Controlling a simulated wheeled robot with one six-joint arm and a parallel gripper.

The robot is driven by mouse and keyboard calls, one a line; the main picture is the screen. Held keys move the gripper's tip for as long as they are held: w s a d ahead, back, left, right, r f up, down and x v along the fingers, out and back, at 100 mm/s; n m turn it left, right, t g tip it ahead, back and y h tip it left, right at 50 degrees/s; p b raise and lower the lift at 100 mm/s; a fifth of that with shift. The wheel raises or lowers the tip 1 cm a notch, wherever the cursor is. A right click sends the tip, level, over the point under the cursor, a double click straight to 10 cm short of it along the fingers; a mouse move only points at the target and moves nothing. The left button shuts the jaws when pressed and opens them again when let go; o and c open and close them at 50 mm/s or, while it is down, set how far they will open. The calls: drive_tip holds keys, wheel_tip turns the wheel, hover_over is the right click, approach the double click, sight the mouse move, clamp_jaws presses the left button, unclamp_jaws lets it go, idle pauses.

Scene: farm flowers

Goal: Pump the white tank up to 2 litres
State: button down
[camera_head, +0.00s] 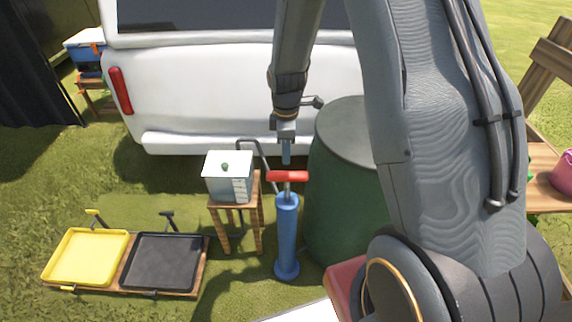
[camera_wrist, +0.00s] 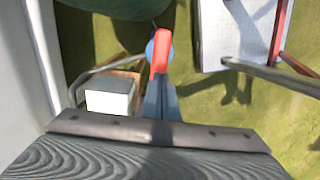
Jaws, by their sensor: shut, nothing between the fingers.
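The white tank (camera_head: 228,180), a box with a pale lid, a green knob and a marked scale on its front, stands on a small wooden stool (camera_head: 222,210). The liquid level is too small to read. To its right stands the upright blue pump (camera_head: 287,235) with a red T-handle (camera_head: 288,176) on a short rod. A grey curved pipe (camera_head: 250,142) rises behind the tank. My gripper (camera_head: 286,160) points down, shut and empty, at or just above the handle; contact cannot be told. In the wrist view the tank's lid (camera_wrist: 107,102) is left of the red handle (camera_wrist: 161,52).
A large green barrel (camera_head: 345,190) stands close right of the pump. A white vehicle (camera_head: 200,90) is behind. A yellow tray (camera_head: 87,257) and a black tray (camera_head: 162,260) lie at front left. Grass between the trays and stool is clear.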

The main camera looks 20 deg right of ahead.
sight(286, 174)
drive_tip(key=shift+f+p, duration=0.7)
drive_tip(key=shift+f, duration=1.9)
wheel_tip(286, 174, down, 9)
drive_tip(key=b, duration=0.5)
drive_tip(key=shift+s+f, duration=0.1)
drive_tip(key=shift+f, duration=0.25)
drive_tip(key=r, duration=1.3)
drive_tip(key=shift+w+p, duration=0.2)
drive_tip(key=shift+p, duration=0.2)
drive_tip(key=shift+r, duration=0.75)
